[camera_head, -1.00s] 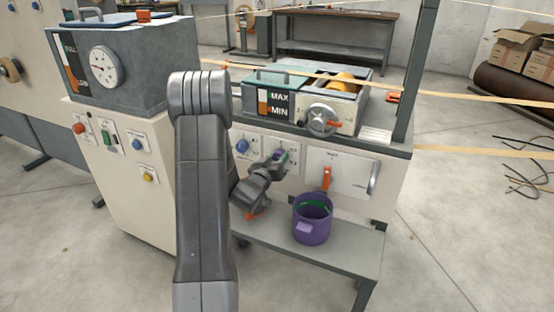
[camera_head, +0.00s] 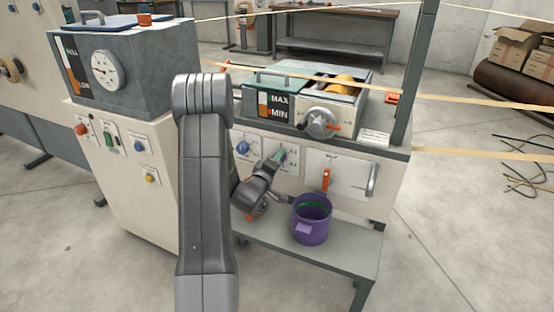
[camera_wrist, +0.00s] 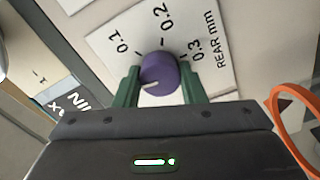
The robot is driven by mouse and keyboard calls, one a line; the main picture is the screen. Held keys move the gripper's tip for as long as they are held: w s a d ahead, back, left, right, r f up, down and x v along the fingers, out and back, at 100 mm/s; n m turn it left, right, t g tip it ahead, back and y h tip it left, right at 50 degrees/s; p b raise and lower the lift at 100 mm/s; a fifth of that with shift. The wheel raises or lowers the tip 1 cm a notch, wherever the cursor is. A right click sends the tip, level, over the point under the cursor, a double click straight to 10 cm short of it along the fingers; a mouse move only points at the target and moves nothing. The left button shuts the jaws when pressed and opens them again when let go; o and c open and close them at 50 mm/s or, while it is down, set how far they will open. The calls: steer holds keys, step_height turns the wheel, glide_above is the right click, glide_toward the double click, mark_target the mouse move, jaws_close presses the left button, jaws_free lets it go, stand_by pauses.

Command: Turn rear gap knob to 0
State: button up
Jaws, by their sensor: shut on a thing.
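The rear gap knob (camera_wrist: 160,72) is purple and round, on a white plate (camera_wrist: 224,48) marked 0.1, 0.2, 0.3 and "REAR mm" in the wrist view. My gripper (camera_wrist: 160,82) has its green fingers on either side of the knob and is shut on it. The knob's white pointer line (camera_wrist: 150,86) points to the lower left in this view, below the 0.1 mark. No 0 mark shows in the wrist view. In the head view my gripper (camera_head: 279,156) is at the front panel, and the knob itself is hidden.
A blue knob (camera_head: 242,149) is left of my gripper. A red-orange lever (camera_head: 326,180) and a door handle (camera_head: 372,180) are to its right. A purple bucket (camera_head: 312,222) stands below on a shelf (camera_head: 345,257). An orange loop (camera_wrist: 290,112) is close at right in the wrist view.

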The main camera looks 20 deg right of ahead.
steer(key=shift+n, duration=0.6)
steer(key=o, duration=1)
steer(key=p+v, duration=0.1)
steer(key=v, duration=1.2)
steer(key=shift+s+a+p, duration=0.25)
steer(key=shift+s+p, duration=0.05)
